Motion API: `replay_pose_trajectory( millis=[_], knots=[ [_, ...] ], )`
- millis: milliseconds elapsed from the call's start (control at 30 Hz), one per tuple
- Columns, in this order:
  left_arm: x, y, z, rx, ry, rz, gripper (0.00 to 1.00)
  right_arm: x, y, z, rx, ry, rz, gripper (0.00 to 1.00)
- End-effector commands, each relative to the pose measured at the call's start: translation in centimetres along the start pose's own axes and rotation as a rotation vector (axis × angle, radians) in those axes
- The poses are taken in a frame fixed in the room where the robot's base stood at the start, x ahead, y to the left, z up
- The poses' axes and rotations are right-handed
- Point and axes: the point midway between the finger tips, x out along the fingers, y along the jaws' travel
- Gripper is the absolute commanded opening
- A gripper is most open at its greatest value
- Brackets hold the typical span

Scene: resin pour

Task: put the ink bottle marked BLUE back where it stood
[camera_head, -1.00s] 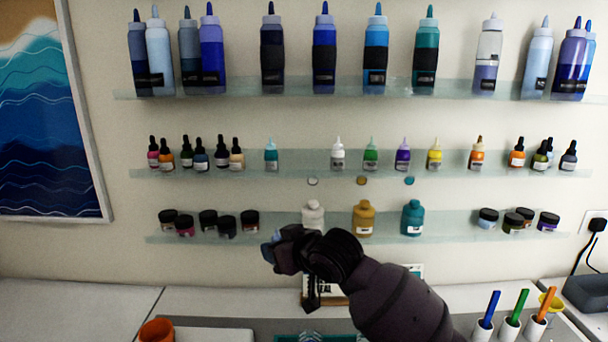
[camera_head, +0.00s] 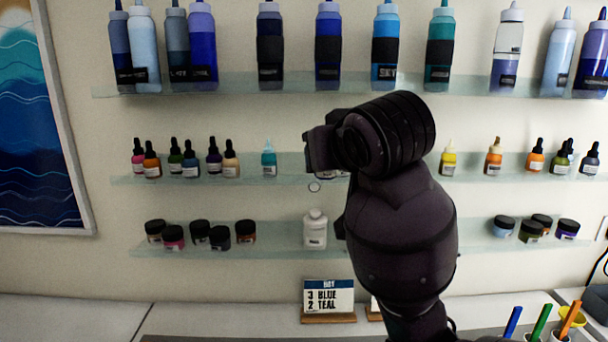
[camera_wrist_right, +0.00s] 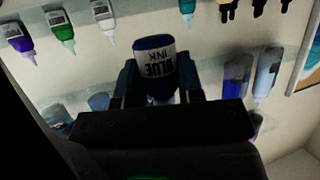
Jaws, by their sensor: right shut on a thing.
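The ink bottle marked BLUE (camera_wrist_right: 154,62) shows in the right wrist view between the two fingers of my right gripper (camera_wrist_right: 156,80), its label reading BLUE INK upside down. My right gripper (camera_head: 318,150) is shut on it, raised to the height of the middle shelf (camera_head: 225,178). The bottle is hidden or indistinct in the head view. A teal bottle (camera_head: 269,158) stands on that shelf left of the gripper. In the wrist view a white bottle (camera_wrist_right: 104,18) and a teal one (camera_wrist_right: 187,10) flank a gap behind the held bottle. My left gripper is not in view.
Large bottles stand on the top shelf (camera_head: 225,85) above the gripper. A card reading 3 BLUE, 2 TEAL (camera_head: 328,300) stands on the counter. My right arm hides part of the middle and lower shelves.

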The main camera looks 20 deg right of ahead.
Motion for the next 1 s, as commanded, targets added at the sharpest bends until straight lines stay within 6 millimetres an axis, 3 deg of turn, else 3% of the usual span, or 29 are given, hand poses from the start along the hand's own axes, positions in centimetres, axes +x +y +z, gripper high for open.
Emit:
replay_pose_trajectory(
  millis=[200, 333, 1000],
  knots=[
    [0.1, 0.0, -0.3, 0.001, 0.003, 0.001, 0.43, -0.2, 1.0, 2.2, 0.025, -0.001, 0.062, 0.12],
    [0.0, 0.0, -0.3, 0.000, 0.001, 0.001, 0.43, 0.7, 1.2, 2.1, 0.027, 0.000, 0.070, 0.12],
    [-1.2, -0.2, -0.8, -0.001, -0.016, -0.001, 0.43, 13.6, 2.2, -3.4, 0.027, -0.001, 0.069, 0.12]
  ],
)
